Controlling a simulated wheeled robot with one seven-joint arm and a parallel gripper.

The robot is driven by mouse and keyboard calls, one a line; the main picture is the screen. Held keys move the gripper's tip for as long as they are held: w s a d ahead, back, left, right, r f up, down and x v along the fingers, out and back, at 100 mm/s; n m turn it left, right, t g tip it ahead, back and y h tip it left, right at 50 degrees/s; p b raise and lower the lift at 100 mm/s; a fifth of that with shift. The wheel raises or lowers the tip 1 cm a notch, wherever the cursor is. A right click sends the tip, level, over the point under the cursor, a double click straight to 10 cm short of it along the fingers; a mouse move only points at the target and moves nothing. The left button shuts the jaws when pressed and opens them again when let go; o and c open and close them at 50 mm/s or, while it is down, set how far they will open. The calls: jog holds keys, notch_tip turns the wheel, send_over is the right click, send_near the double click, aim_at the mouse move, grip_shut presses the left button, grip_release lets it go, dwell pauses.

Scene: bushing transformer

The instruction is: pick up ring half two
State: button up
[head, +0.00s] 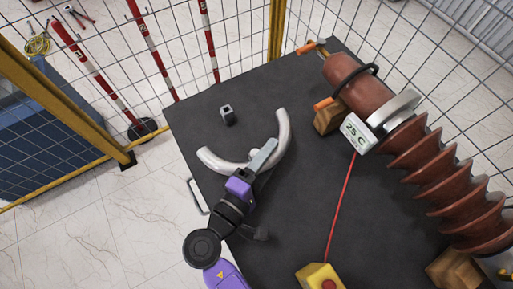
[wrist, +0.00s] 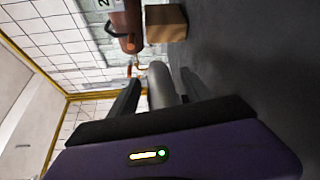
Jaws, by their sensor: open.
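A pale grey curved ring half (head: 281,130) lies on the dark table top, its arc opening up and left in the head view. I take it to be ring half two. My gripper (head: 264,154) reaches in from below and overlaps the middle of the arc, hiding part of it. In the wrist view, a rounded grey section of the ring half (wrist: 160,86) shows between the two dark fingers, one on each side. The fingers are open. Whether either finger touches the ring half I cannot tell.
A brown ribbed bushing (head: 425,160) lies on the right, with a light grey collar (head: 394,111) and a "25 C" display (head: 355,132). A small dark block (head: 227,114) stands behind the ring half. A red cord (head: 341,207) runs to a yellow button box (head: 320,277). Mesh fencing surrounds the table.

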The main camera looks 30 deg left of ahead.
grip_shut()
jog(key=shift+r, duration=0.1)
